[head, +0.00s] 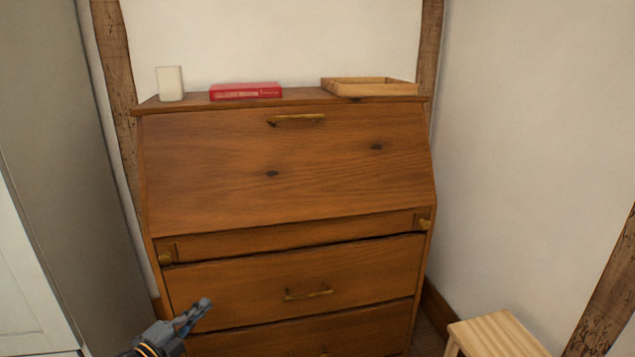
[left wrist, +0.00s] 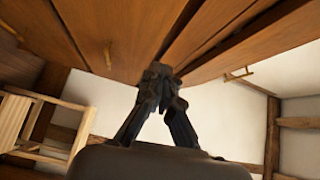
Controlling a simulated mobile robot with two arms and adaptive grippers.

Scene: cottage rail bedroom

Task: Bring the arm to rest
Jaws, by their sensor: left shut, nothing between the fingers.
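My left gripper (head: 200,312) is low at the bottom left of the head view, in front of the lower drawers of a wooden bureau (head: 230,215). Its fingers are together with nothing between them. In the left wrist view the gripper (left wrist: 160,75) shows with its fingertips meeting, and the bureau front (left wrist: 120,30) fills the top of that view. I cannot tell whether the fingertips touch the wood. My right gripper is in neither view.
The bureau's slanted lid is closed, with a brass handle (head: 297,119). On top are a white candle-like cylinder (head: 170,83), a red book (head: 246,90) and a wooden tray (head: 370,93). A wooden stool (head: 497,336) stands at the lower right. A grey-white cabinet (head: 50,180) is on the left.

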